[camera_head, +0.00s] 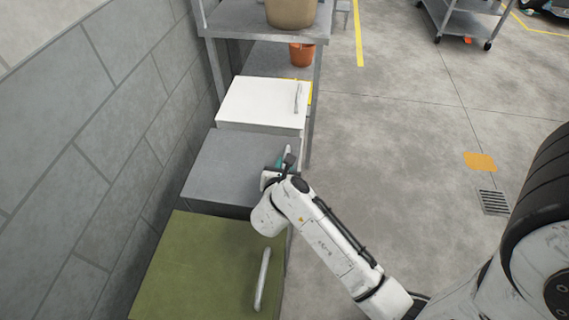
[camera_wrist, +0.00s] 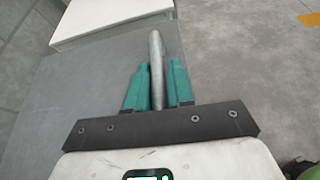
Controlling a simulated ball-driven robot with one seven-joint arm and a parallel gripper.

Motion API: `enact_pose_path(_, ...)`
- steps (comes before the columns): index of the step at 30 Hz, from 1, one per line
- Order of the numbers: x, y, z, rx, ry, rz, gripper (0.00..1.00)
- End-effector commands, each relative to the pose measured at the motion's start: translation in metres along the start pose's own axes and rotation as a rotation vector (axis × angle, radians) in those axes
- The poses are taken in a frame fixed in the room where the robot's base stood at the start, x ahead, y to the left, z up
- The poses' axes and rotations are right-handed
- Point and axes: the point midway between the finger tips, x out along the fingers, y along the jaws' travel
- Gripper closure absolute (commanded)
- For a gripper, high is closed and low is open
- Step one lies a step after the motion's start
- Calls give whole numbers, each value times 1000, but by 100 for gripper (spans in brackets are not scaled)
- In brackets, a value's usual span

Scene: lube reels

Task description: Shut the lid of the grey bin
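The grey bin (camera_head: 225,163) stands against the wall between two other bins. Its flat lid (camera_wrist: 85,90) lies across the top and looks nearly level; I cannot tell whether it is fully down. A dark strip shows below its near edge. A grey bar handle (camera_wrist: 157,60) runs along the lid's right side. My gripper (camera_head: 283,161) is at this handle. In the wrist view the two green fingers of my gripper (camera_wrist: 158,88) sit close on either side of the bar, with almost no gap. Part of the handle is hidden by the gripper in the head view.
A white-lidded bin (camera_head: 262,102) stands beyond the grey one and a green-lidded bin (camera_head: 195,265) stands nearer. A metal shelf (camera_head: 255,22) rises behind them with an orange bucket (camera_head: 301,55). The block wall (camera_head: 95,120) closes the left; open floor (camera_head: 400,140) lies right.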

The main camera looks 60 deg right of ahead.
Motion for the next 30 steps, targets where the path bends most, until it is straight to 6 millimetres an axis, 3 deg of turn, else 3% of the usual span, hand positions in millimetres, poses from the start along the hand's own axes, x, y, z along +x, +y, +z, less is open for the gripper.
enact_pose_path(6,1,-2,-3,-3,2,-3,60)
enact_pose_path(16,-7,0,-1,-3,0,0,60)
enact_pose_path(30,-88,-1,-2,-3,2,-1,60)
